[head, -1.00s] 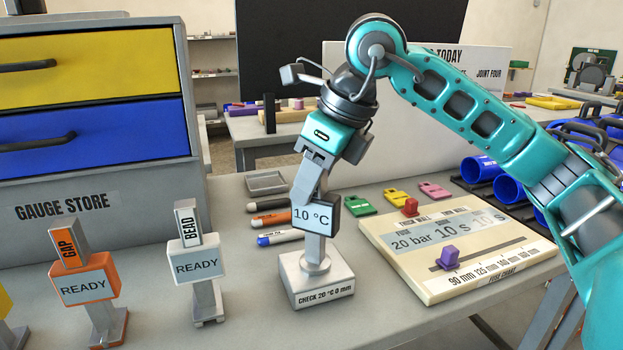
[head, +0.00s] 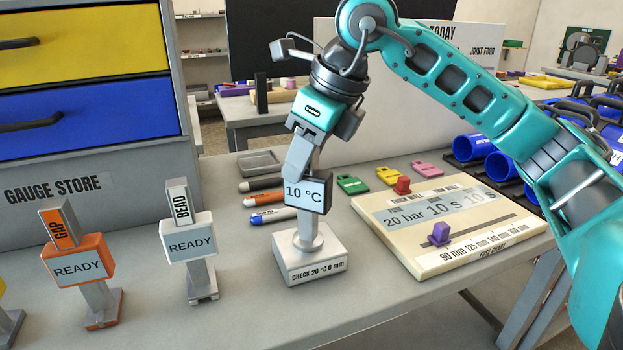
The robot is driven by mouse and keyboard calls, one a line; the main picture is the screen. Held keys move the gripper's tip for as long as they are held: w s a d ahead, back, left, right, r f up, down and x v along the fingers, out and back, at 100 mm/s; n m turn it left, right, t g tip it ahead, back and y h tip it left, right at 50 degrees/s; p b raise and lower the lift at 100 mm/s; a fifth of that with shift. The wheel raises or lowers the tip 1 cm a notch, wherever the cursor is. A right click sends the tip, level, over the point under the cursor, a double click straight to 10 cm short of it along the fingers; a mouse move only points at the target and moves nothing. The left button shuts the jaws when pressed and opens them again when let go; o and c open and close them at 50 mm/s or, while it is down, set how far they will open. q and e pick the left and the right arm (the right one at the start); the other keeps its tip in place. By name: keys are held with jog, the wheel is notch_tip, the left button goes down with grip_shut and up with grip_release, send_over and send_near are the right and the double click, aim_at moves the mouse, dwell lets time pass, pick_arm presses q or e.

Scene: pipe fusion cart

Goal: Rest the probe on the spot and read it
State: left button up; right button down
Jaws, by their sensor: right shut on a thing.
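My right gripper (head: 303,143) is shut on a grey probe (head: 299,163) and holds it nearly upright, tilted slightly. The probe's display (head: 306,193) reads "10 °C". Its lower end stands over the round pad on top of a pale check block (head: 317,268), labelled "CHECK 20 °C 0 mm", and appears to touch it. The exact contact is too small to be sure of. My left gripper is not in view.
The GAP gauge (head: 80,267) and BEAD gauge (head: 190,243), both showing READY, stand to the left. Several markers (head: 268,199) and a small tray (head: 258,163) lie behind the block. The fuse chart board (head: 430,262) is at right. Bench front is clear.

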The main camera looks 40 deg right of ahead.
jog(key=shift+f, duration=0.15)
dwell(0.6)
jog(key=c, duration=0.7)
grip_release()
jog(key=shift+c, duration=0.2)
jog(key=p+v, duration=0.2)
jog(key=v, duration=1.1)
jog(key=shift+p, duration=0.4)
